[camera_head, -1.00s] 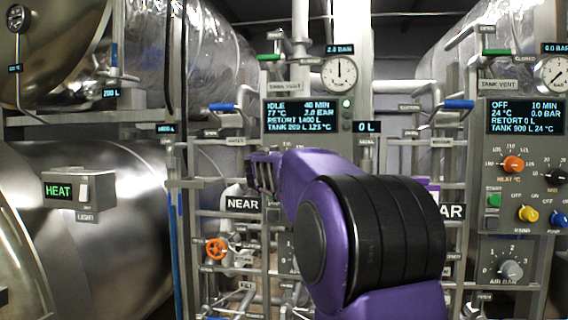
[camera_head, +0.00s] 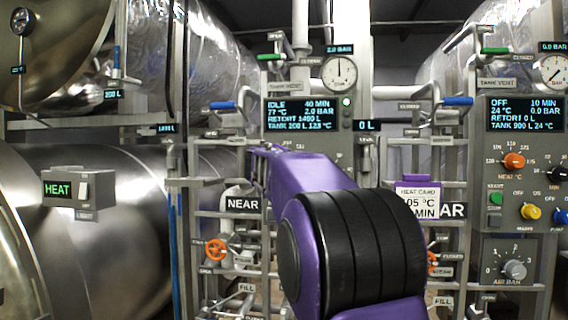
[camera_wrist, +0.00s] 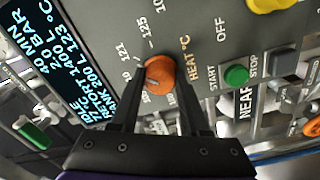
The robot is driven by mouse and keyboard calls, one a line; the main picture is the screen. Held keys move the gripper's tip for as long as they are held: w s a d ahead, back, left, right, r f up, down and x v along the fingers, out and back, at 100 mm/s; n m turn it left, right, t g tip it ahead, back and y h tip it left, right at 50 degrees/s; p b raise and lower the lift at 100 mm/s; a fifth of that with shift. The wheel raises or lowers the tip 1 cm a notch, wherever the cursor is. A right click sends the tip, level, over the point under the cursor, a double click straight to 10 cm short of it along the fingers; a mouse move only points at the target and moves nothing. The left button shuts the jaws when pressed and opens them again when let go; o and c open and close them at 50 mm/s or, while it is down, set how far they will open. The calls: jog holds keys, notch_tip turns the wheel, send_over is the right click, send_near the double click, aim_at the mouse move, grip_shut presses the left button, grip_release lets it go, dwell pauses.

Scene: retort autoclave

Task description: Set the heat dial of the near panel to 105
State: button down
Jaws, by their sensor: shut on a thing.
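In the head view my purple arm hides the dial and most of the lower near panel. The near panel's screen (camera_head: 302,114) reads IDLE, 40 MIN, 77 °C, 2.0 BAR. A heat card (camera_head: 418,196) shows 05 °C, its left edge hidden by my arm.
A green START button (camera_wrist: 236,75) and a dark STOP button (camera_wrist: 283,63) sit beside the dial. A yellow knob (camera_wrist: 268,4) is farther off. A second panel (camera_head: 520,142) at right has its own orange heat dial (camera_head: 514,161). Pipes and valve handles surround the panels.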

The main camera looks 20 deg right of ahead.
jog(key=shift+n+p, duration=1.3)
jog(key=shift+n, duration=6.9)
jog(key=shift+c, duration=1.9)
grip_release()
jog(key=shift+f, duration=0.1)
jog(key=shift+s, duration=0.1)
